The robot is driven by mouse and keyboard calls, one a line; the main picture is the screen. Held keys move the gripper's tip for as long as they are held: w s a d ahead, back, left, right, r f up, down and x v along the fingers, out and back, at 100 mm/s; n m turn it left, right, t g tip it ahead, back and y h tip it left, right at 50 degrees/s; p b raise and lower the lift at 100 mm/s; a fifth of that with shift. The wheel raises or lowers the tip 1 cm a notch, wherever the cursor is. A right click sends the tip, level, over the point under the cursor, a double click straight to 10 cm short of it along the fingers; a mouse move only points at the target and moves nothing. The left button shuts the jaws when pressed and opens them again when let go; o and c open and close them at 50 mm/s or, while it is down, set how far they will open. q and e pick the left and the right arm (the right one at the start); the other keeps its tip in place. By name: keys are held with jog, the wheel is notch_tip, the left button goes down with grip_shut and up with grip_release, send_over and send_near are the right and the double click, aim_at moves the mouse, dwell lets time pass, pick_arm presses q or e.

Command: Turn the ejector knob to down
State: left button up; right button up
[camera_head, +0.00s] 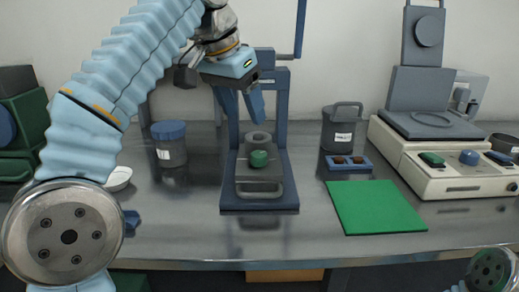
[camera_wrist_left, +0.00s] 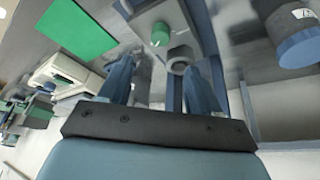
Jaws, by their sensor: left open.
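A round green knob (camera_head: 259,158) sits on the front of a grey block (camera_head: 259,178) in the blue press (camera_head: 283,160); it is probably the ejector knob. A grey ring (camera_head: 258,140) stands just behind it. My left gripper (camera_head: 242,108) is open and empty, above the block and apart from the knob, fingers pointing down. In the left wrist view its fingers (camera_wrist_left: 160,85) are spread, with the green knob (camera_wrist_left: 160,35) and the ring (camera_wrist_left: 180,57) beyond them. My right gripper is out of view.
The press's blue uprights and lever (camera_head: 300,28) stand close to my left gripper. A lidded jar (camera_head: 169,145) is left; a dark pot (camera_head: 341,128), blue holder (camera_head: 348,168) and green mat (camera_head: 375,207) are right. A cream machine (camera_head: 440,178) stands far right.

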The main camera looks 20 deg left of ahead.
aim_at(259, 154)
pick_arm(q)
jog(key=b+x, duration=0.4)
jog(key=x, duration=0.7)
jog(key=shift+f, duration=0.3)
jog(key=c, duration=1)
jog(key=shift+c, duration=0.2)
